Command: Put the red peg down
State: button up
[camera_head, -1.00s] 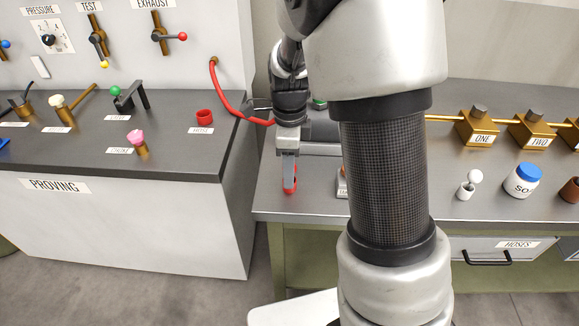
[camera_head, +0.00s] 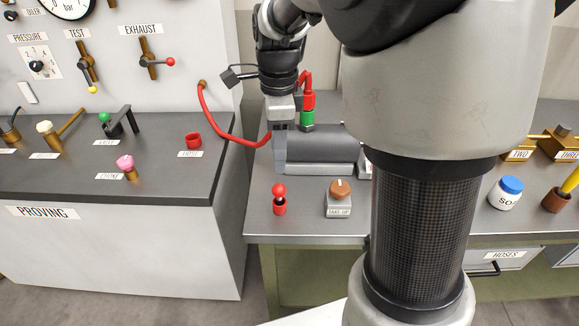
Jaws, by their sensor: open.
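The red peg (camera_head: 279,191) stands upright near the bench's (camera_head: 319,227) front left edge. It has a round red head. A red lower part with a dark opening sits under the head, and I cannot tell whether that is the peg's own body or a holder. My gripper (camera_head: 280,165) is above and behind the peg, apart from it, pointing down. It is open and holds nothing visible. Its fingers overlap the left end of a dark grey cylinder (camera_head: 325,145) in the picture, so their gap is hard to see.
A take-up block with a brown knob (camera_head: 340,189) stands right of the peg. A red hose (camera_head: 222,130) runs from the wall panel behind my gripper. A red-and-green fitting (camera_head: 307,112) stands on the cylinder. My arm hides the bench's middle.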

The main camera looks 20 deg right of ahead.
jog(key=s+r+n+t, duration=0.2)
jog(key=s+r+n, duration=0.1)
jog(key=s+n, duration=0.5)
jog(key=s+r+n+t, duration=0.3)
jog(key=s+n, duration=0.6)
jog(key=n, duration=0.3)
jog(key=shift+s+r, duration=0.25)
jog(key=shift+r, duration=0.4)
